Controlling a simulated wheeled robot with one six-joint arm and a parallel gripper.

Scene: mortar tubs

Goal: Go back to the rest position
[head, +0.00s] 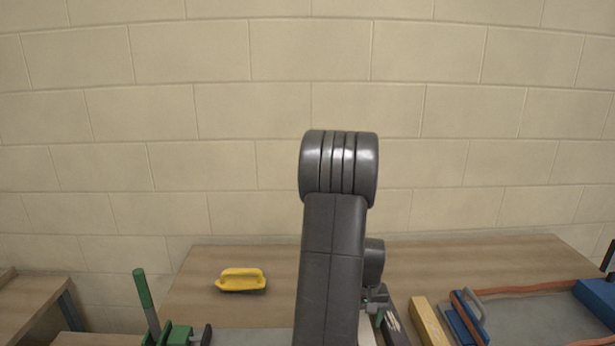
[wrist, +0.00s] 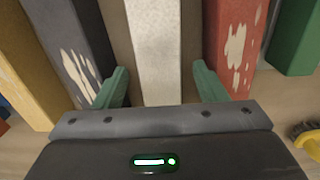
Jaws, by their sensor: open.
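My gripper (wrist: 155,88) shows in the wrist view with its two green fingers spread apart. A white bar (wrist: 155,50) lies in line with the gap between the fingers, and I cannot tell how far below them it is. Nothing is clearly gripped.
In the wrist view a dark bar (wrist: 68,40), a yellow bar (wrist: 25,75), a red bar (wrist: 236,40) and a green bar (wrist: 295,40) flank the white one. In the head view a yellow float (head: 241,279) lies on the wooden table (head: 460,262), before a block wall (head: 200,110). A grey tray (head: 530,318) is at right.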

